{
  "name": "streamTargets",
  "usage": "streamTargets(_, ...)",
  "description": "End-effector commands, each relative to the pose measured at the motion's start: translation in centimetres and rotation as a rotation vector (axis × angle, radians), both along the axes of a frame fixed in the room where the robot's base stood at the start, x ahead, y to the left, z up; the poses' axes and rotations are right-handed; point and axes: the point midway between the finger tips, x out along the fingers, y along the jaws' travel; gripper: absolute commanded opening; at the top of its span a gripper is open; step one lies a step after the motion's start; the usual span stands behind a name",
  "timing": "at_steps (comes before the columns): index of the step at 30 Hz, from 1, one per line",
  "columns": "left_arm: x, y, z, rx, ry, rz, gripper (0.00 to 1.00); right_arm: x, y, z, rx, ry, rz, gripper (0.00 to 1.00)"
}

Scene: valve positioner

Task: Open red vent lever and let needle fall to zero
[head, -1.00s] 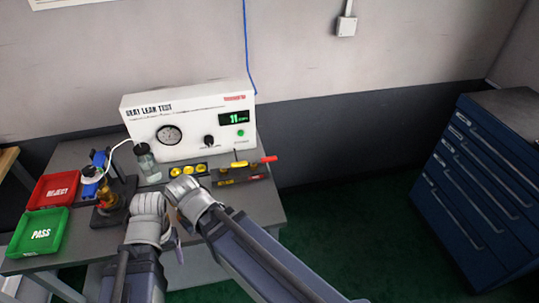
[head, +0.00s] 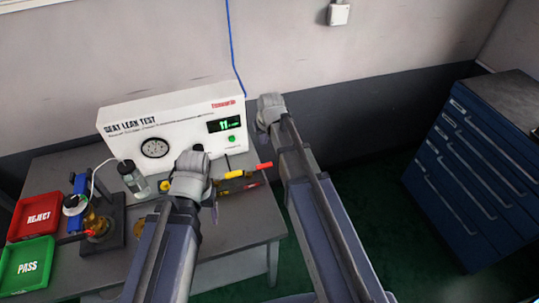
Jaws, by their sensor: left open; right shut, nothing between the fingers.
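The red vent lever (head: 265,166) sticks out at the right end of the valve block (head: 240,185), at the front right of the tester. A yellow lever (head: 234,174) lies beside it on the left. The round dial gauge (head: 155,148) is on the white seat leak test box; its needle is too small to read. My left gripper (head: 191,170) is open in front of the box, left of the levers, covering part of the panel. My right gripper (head: 270,108) is shut and empty, off the box's right edge, above the red lever in the picture. Neither gripper visibly touches a lever.
The white box (head: 180,108) has a green display (head: 224,125) reading 11. A clear bottle (head: 132,178) and a brass-and-blue fixture (head: 92,218) stand left. Red reject (head: 36,216) and green pass (head: 28,265) trays lie far left. A blue cabinet (head: 470,170) stands right.

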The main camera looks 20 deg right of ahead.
Motion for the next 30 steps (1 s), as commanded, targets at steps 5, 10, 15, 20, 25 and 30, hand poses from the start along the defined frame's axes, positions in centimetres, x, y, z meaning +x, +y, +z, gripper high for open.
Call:
streamTargets(5, 0.0, 0.0, 0.0, 0.000, 0.000, 0.000, 0.72, 0.0, 0.0, 0.0, 0.000, 0.000, 0.001, 0.00)
streamTargets(10, 0.0, 0.0, -0.3, 0.000, 0.000, 0.000, 0.72, 0.0, 0.1, -0.3, 0.000, 0.001, 0.001, 0.00)
streamTargets(15, 0.0, 0.0, -1.4, 0.000, 0.000, 0.000, 0.72, 0.4, 0.1, -1.4, 0.000, 0.001, 0.001, 0.00)
streamTargets(20, 0.0, 0.0, -3.2, 0.000, 0.000, 0.000, 0.72, 1.0, 0.1, -3.2, 0.000, 0.001, 0.001, 0.00)
streamTargets(25, 0.0, 0.0, -5.6, 0.000, 0.000, 0.000, 0.72, 1.8, 0.1, -5.6, 0.000, 0.001, 0.001, 0.00)
streamTargets(30, 0.0, 0.0, -8.1, 0.000, 0.000, 0.000, 0.72, 2.6, 0.2, -8.1, 0.000, 0.001, 0.001, 0.00)
